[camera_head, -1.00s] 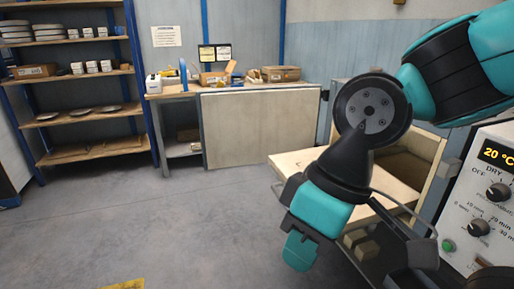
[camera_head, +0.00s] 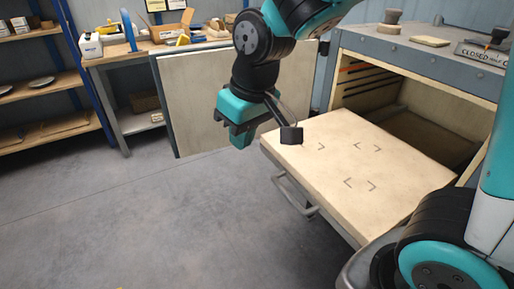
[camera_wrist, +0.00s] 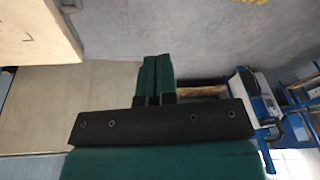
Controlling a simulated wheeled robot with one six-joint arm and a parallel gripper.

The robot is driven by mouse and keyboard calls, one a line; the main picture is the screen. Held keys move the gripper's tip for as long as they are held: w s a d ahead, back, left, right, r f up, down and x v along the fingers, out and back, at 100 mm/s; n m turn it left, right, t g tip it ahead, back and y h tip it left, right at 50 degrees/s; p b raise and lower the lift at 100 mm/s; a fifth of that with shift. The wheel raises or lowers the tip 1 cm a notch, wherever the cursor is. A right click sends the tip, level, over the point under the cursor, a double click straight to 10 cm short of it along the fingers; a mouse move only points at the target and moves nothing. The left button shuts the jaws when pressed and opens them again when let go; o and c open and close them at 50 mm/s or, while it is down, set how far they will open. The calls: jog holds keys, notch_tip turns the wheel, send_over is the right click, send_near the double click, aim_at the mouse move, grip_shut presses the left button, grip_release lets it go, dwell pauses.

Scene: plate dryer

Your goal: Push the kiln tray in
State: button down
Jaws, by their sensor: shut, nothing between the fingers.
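The kiln tray (camera_head: 335,178) is a cream slab with dark corner marks, drawn out of the kiln (camera_head: 430,80). A metal handle (camera_head: 296,196) runs along its front edge. The tray is empty. My gripper (camera_head: 240,138) hangs fingers down beyond the tray's far left corner, just outside its front edge; whether it touches the tray cannot be told. In the wrist view the two teal fingers (camera_wrist: 154,68) lie side by side, shut with nothing between them. A pale slab at that view's upper left may be the tray (camera_wrist: 35,30).
The kiln chamber is open behind the tray, with slots on its inner wall. Shelves (camera_head: 40,85) stand at far left. The grey floor (camera_head: 170,220) in front is clear.

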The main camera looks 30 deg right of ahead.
jog(key=w+d+f+m+t+h+b, duration=0.1)
jog(key=w+d+f+m+h+b, duration=0.25)
jog(key=w+f, duration=0.7)
jog(key=m+t+h+b, duration=0.2)
jog(key=h, duration=0.2)
send_near(261, 147)
notch_tip(261, 147, down, 4)
jog(key=w+a, duration=0.1)
jog(key=w, duration=0.1)
jog(key=d, duration=0.3)
jog(key=shift+w+d+f+n, duration=0.2)
jog(key=shift+d+n, duration=0.15)
jog(key=shift+d, duration=0.05)
